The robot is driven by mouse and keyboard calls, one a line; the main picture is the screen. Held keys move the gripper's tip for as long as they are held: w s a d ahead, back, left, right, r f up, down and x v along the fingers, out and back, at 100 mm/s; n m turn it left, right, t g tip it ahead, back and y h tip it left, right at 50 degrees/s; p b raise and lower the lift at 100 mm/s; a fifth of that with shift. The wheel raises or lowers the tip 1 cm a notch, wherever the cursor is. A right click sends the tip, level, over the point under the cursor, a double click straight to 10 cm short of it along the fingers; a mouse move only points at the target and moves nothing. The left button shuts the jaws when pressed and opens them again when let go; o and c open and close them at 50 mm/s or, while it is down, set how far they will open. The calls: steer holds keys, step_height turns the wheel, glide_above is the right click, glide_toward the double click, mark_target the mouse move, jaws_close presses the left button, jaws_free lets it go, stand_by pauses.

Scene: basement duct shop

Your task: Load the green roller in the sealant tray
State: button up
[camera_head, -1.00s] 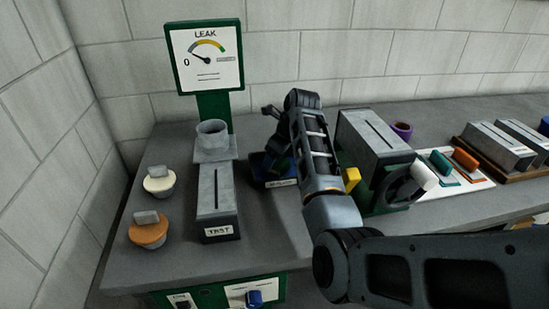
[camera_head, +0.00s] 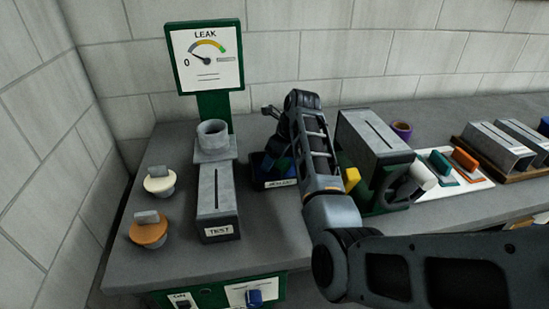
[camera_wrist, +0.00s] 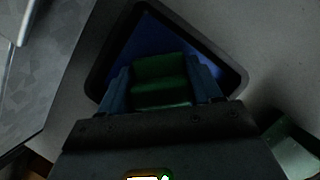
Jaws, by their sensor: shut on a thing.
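The sealant tray (camera_head: 284,183) is a small dark tray with a white label, on the bench just right of the grey TEST duct. In the wrist view the tray (camera_wrist: 104,72) has a dark rim and a blue inside. My gripper (camera_wrist: 162,88) is shut on the green roller (camera_wrist: 160,70), which lies between its fingers over the blue inside. I cannot tell whether the roller touches the blue. In the head view my arm hides most of the roller and part of the tray.
The grey TEST duct (camera_head: 217,200) stands left of the tray, with a white-topped plug (camera_head: 159,181) and an orange-topped plug (camera_head: 148,233) beyond. A grey slotted duct on a green stand (camera_head: 375,140) is close on the right. A LEAK gauge (camera_head: 205,57) stands behind.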

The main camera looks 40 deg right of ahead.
steer(key=shift+r, duration=3.45)
steer(key=shift+s, duration=0.15)
